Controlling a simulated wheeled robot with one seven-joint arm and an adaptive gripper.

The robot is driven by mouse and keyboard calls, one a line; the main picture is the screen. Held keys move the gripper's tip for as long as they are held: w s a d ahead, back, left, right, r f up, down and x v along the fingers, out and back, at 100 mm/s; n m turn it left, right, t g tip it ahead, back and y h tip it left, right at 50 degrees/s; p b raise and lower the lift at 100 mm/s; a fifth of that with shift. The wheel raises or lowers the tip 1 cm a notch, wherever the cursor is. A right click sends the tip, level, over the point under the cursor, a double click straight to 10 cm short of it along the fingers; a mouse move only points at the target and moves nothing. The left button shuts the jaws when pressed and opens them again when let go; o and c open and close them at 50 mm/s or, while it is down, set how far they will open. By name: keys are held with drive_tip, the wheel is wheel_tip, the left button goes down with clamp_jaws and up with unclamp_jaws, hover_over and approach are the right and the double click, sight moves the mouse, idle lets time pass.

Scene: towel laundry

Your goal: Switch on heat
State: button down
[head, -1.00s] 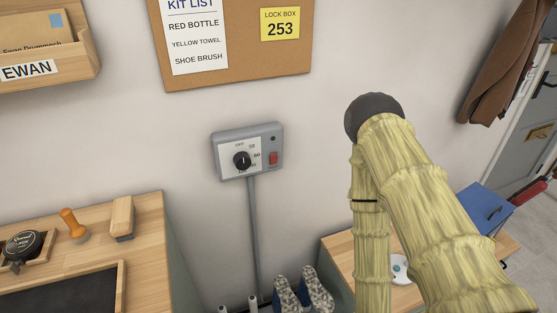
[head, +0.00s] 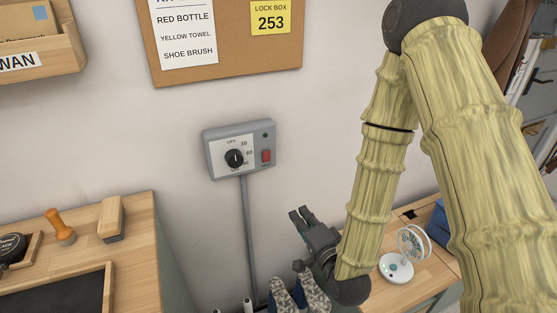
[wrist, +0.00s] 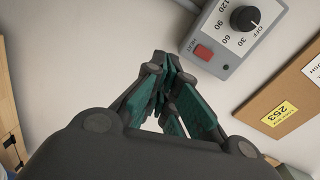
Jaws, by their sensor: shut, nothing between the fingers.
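A grey control box (head: 213,171) is fixed to the wall in the head view, with a black dial (head: 234,158) and a red switch (head: 266,156) to the dial's right. A small dark lamp sits above the switch. In the wrist view the red switch (wrist: 203,52), marked HEAT, and the dial (wrist: 244,19) show at the upper right. The dial's white mark points toward OFF. My gripper (head: 298,215) is below and to the right of the box, apart from it. Its fingers are shut and empty, and their tips (wrist: 164,58) lie left of the switch in the wrist view.
A grey conduit (head: 248,235) runs down the wall from the box. A wooden bench with a brush (head: 112,219) is at the left. A small white fan (head: 398,262) stands on a wooden surface at the right. A corkboard (head: 230,62) hangs above.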

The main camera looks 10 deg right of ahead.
sight(273, 148)
wheel_tip(273, 148, up, 8)
drive_tip(key=m+t, duration=0.2)
drive_tip(key=shift+w+a+f+t+y, duration=0.15)
drive_tip(key=shift+w+a+t+y, duration=0.15)
drive_tip(key=shift+w+t+y, duration=0.15)
drive_tip(key=shift+w+f+b, duration=0.15)
drive_tip(key=shift+b, duration=0.5)
drive_tip(key=shift+w+a+f+b, duration=0.1)
drive_tip(key=shift+w+b, duration=0.2)
drive_tip(key=shift+b, duration=0.8)
drive_tip(key=shift+w+a+b, duration=0.1)
drive_tip(key=shift+w+b, duration=0.25)
drive_tip(key=shift+b, duration=0.7)
drive_tip(key=b, duration=0.4)
drive_tip(key=shift+w+a+r, duration=0.1)
drive_tip(key=shift+w+r, duration=0.1)
drive_tip(key=shift+w, duration=0.2)
drive_tip(key=p+x, duration=0.1)
drive_tip(key=x, duration=1)
drive_tip(key=shift+w+r, duration=0.1)
drive_tip(key=shift+w, duration=0.2)
